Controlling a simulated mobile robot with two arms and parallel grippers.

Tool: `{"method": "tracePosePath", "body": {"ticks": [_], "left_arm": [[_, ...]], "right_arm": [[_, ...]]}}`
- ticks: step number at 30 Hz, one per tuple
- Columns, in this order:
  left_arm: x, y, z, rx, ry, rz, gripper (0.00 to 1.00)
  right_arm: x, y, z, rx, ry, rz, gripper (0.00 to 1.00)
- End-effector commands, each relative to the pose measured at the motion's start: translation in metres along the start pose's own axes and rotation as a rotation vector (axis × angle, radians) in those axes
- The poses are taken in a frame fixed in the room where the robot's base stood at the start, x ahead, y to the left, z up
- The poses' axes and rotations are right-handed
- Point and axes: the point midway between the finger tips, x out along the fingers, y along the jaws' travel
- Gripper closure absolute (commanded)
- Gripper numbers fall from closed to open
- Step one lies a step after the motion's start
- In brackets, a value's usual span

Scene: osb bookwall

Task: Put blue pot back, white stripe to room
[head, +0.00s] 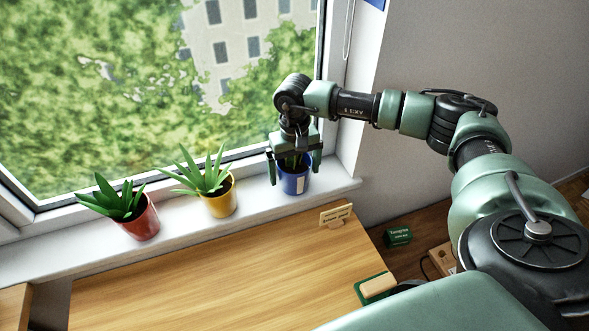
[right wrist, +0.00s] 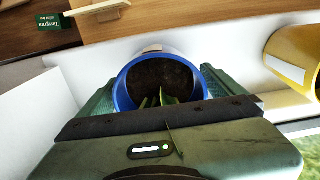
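The blue pot (head: 292,183) stands at the right end of the white window sill, upright, with a green plant and dark soil inside. Its white stripe (head: 300,185) faces the room. My right gripper (head: 294,172) reaches down over it from above, one finger on each side. In the right wrist view the blue pot (right wrist: 121,91) sits between the two fingers, close to both; I cannot tell whether they press on it. Much of the plant is hidden by the gripper. My left gripper is not in view.
A yellow pot (head: 222,203) and a red pot (head: 141,226) with plants stand to the left on the sill (head: 60,257). A small wooden sign (head: 336,214) stands on the wooden desk (head: 200,285). A green box (head: 398,237) lies at right. The window is behind.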

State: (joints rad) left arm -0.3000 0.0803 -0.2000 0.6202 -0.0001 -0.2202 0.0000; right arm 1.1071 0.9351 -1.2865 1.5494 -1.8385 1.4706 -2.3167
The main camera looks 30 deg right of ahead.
Motion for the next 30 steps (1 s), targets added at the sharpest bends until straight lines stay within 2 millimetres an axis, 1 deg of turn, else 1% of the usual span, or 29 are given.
{"method": "tracePosePath", "body": {"ticks": [6, 9, 11, 14, 21, 24, 27, 30], "left_arm": [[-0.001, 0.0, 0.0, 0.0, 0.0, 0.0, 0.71], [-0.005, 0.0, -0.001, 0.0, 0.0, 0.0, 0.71], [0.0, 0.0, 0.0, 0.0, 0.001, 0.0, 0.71], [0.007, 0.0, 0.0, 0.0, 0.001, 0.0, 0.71], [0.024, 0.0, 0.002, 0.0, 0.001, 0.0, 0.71], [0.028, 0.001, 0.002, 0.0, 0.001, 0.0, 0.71], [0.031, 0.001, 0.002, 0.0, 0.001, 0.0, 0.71], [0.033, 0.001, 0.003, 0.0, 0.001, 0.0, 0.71]], "right_arm": [[-0.001, 0.0, 0.0, 0.0, 0.0, 0.0, 0.0], [-0.005, 0.0, 0.0, 0.0, 0.0, 0.0, 0.0], [-0.008, 0.0, -0.001, 0.0, 0.002, -0.001, 0.0], [-0.024, 0.0, -0.001, 0.0, 0.005, -0.001, 0.0], [-0.076, 0.0, -0.001, -0.001, 0.006, -0.001, 0.0], [-0.095, -0.001, -0.001, -0.001, 0.005, -0.001, 0.0], [-0.11, -0.001, -0.001, -0.001, 0.003, -0.002, 0.0], [-0.119, -0.001, -0.001, -0.001, 0.002, -0.001, 0.0]]}}
